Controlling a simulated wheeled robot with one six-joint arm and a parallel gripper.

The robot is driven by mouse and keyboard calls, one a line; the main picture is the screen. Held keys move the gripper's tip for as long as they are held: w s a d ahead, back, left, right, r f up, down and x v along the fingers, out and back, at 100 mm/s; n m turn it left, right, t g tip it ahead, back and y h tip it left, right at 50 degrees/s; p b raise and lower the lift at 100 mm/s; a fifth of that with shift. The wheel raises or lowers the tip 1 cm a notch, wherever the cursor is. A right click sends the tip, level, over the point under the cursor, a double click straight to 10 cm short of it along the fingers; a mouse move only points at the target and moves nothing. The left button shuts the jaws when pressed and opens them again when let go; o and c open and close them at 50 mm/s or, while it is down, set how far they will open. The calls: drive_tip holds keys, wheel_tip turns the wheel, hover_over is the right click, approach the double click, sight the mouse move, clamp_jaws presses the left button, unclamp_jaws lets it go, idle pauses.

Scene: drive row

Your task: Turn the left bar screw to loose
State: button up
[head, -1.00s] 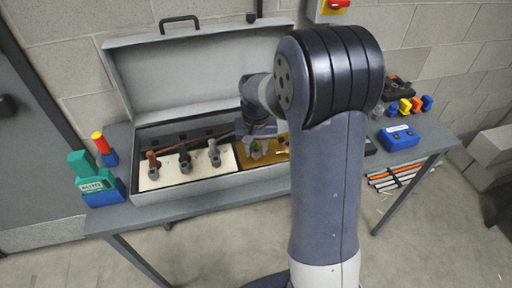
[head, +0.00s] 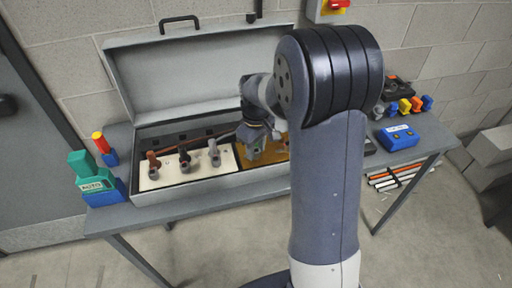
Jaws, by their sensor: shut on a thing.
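An open grey case (head: 215,181) stands on the table. In its right part lies a yellow-brown board (head: 275,152), which is partly behind my arm. My gripper (head: 252,153) is down at the left end of this board. It is shut on the left bar screw there. The screw itself is hidden by the gripper, so I cannot see how its bar lies. The rest of the board's right side is hidden by my arm.
A cream panel (head: 198,172) with brown, black and grey knobs lies left of the board. A green-and-blue block (head: 92,178) stands left of the case. A blue box (head: 398,137) and small coloured parts stand right. The raised lid (head: 200,75) is behind.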

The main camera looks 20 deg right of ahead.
sight(256, 153)
drive_tip(key=shift+n, duration=0.3)
drive_tip(key=shift+r, duration=0.1)
drive_tip(key=o, duration=0.8)
drive_tip(key=shift+o, duration=0.2)
wheel_tip(256, 153, up, 11)
drive_tip(key=shift+f, duration=0.25)
wheel_tip(256, 153, down, 11)
drive_tip(key=shift+r, duration=0.1)
idle(0.4)
